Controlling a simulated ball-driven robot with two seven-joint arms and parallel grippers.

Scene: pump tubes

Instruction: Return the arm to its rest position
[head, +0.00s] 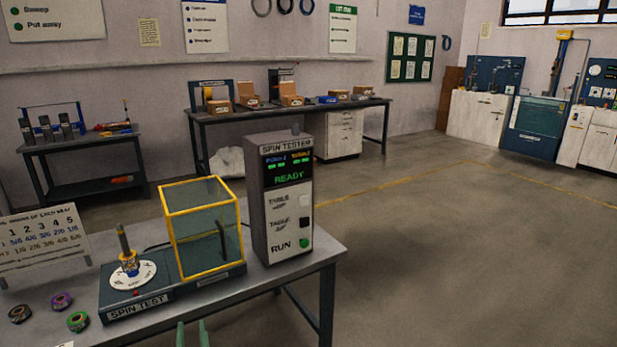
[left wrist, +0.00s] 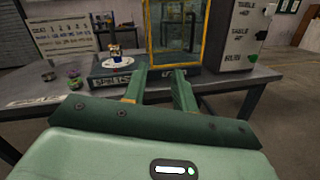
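My left gripper (head: 192,334) shows at the bottom edge of the head view as two green fingertips, just in front of the table's front edge. In the left wrist view the fingers of my left gripper (left wrist: 160,74) stand apart with nothing between them, pointing toward the spin test base (left wrist: 110,76). The gripper appears to touch nothing. The rest of my left arm is hidden from the head view. My right gripper and right arm are in neither view.
The table (head: 300,268) carries the spin test base (head: 137,312), a yellow-framed clear guard (head: 203,229), the spin tester box (head: 283,200) reading READY, a number board (head: 40,240) and three small rings, one green (head: 77,321). Open floor (head: 450,260) lies to the right.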

